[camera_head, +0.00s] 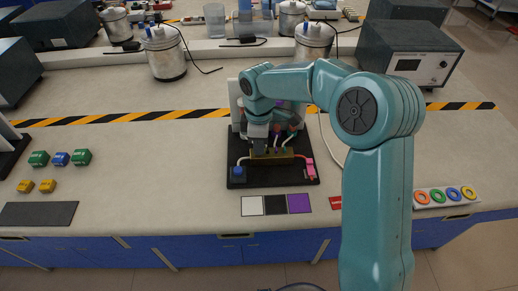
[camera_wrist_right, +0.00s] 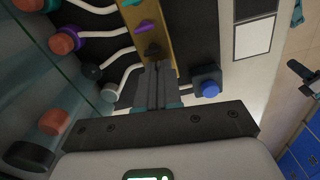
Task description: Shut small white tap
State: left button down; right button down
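A black board (camera_head: 240,178) on the bench carries a gold manifold bar (camera_head: 285,153) with small coloured taps and tubes. In the right wrist view the bar (camera_wrist_right: 150,40) shows a purple tap (camera_wrist_right: 145,26) and a black tap (camera_wrist_right: 152,50). A white tube with a white end (camera_wrist_right: 109,95) runs to the bar beside my fingers. The white tap itself is not clearly visible; my fingers cover that end of the bar. My right gripper (camera_head: 260,148) points down at the bar's left end. Its fingers (camera_wrist_right: 157,68) are close together; nothing shows between them. My left gripper is out of view.
A blue knob (camera_head: 239,171) stands on the board's left, close to my fingers, and a pink fitting (camera_head: 309,168) on its right. Coloured tiles (camera_head: 275,204) lie in front.

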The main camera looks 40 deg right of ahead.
jog(key=m, duration=0.5)
jog(key=shift+f+m, duration=0.1)
jog(key=shift+m, duration=1.1)
jog(key=m, duration=0.5)
jog(key=shift+b, duration=0.4)
